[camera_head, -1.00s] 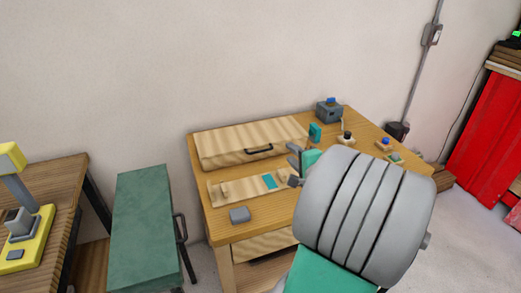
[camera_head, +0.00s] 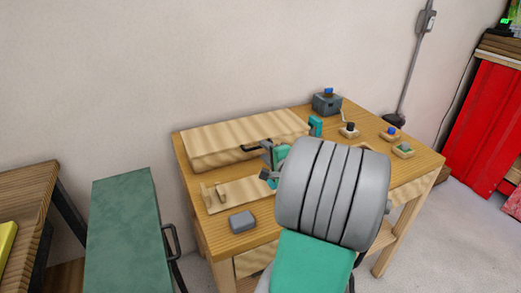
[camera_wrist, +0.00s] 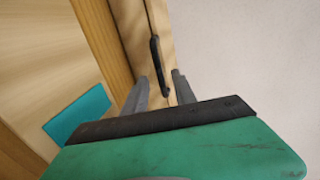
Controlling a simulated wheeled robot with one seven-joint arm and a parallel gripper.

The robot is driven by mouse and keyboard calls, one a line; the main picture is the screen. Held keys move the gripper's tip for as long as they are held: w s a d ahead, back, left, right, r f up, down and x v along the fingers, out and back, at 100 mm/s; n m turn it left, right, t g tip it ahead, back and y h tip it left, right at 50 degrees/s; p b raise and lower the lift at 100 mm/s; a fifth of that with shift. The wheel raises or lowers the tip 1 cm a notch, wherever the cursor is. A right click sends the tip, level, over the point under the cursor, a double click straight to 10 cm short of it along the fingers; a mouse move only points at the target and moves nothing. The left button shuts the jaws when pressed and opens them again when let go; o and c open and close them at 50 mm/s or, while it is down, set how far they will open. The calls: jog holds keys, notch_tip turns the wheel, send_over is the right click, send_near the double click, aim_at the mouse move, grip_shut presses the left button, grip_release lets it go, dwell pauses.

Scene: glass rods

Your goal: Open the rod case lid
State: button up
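The rod case (camera_head: 215,145) is a light striped wooden box at the back of the wooden table, with its lid down. A black handle (camera_head: 262,146) sits on its front side. It also shows in the wrist view (camera_wrist: 158,64). My gripper (camera_head: 268,160) is at the handle, its right end partly hidden behind the gripper in the head view. In the wrist view the two grey fingers (camera_wrist: 160,88) stand apart, one on each side of the handle's near end. They do not look closed on it.
A wooden tray (camera_head: 242,192) lies in front of the case, with a grey block (camera_head: 242,221) beside it. A grey box (camera_head: 326,104), a teal block (camera_head: 315,126) and several small coloured-top items stand at the right. A green cabinet (camera_head: 125,230) is left of the table.

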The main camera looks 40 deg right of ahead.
jog(key=shift+x, duration=1.45)
jog(key=shift+c, duration=0.5)
grip_shut()
